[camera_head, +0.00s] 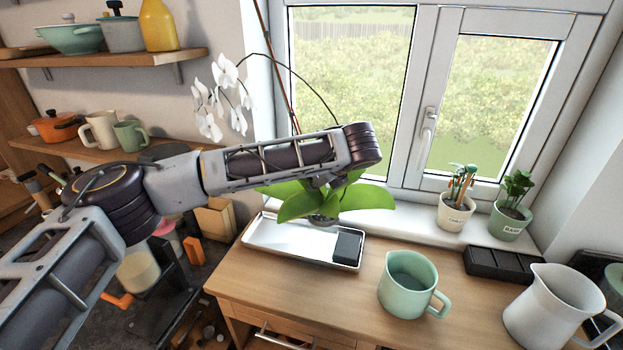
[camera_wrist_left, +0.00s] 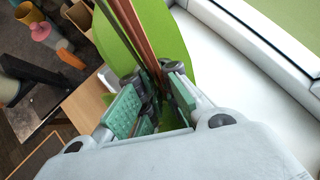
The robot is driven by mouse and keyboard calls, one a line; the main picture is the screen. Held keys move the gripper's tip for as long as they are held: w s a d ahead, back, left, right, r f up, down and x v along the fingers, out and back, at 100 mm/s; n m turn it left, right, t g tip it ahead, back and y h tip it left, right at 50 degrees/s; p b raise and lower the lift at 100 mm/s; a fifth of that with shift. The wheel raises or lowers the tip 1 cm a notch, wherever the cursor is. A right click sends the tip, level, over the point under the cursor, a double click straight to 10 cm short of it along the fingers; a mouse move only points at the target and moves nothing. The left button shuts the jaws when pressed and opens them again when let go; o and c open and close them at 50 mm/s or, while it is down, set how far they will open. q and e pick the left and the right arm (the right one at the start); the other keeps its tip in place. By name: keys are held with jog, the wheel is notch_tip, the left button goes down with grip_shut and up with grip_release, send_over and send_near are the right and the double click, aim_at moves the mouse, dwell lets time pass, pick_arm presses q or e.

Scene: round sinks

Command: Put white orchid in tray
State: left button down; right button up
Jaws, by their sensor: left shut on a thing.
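The white orchid has white blossoms (camera_head: 226,78) at the left, a thin arching stem and broad green leaves (camera_head: 298,202). In the head view its leaves hang over the back part of the white tray (camera_head: 268,243). Its base is mostly hidden, so I cannot tell whether it touches the tray. My left gripper (camera_wrist_left: 152,105) is shut on the orchid's stems (camera_wrist_left: 140,38), with green-padded fingers on both sides and a leaf behind. In the head view my arm hides most of this gripper. My right gripper is not in view.
A black block (camera_head: 347,246) sits in the tray's right end. On the wooden counter (camera_head: 305,290) stand a green mug (camera_head: 405,284), a black holder (camera_head: 499,263) and a white pitcher (camera_head: 548,308). Potted plants (camera_head: 454,213) stand on the windowsill, close to the window.

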pick_arm(q)
jog(key=c, duration=1.7)
grip_release()
jog(key=shift+o, duration=0.3)
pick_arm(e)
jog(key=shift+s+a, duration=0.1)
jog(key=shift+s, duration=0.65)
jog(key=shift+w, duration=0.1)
pick_arm(q)
jog(key=shift+r, duration=0.15)
jog(key=shift+s+d+r, duration=0.3)
jog(key=shift+s+r, duration=0.15)
jog(key=v, duration=1)
jog(key=shift+s+r, duration=0.2)
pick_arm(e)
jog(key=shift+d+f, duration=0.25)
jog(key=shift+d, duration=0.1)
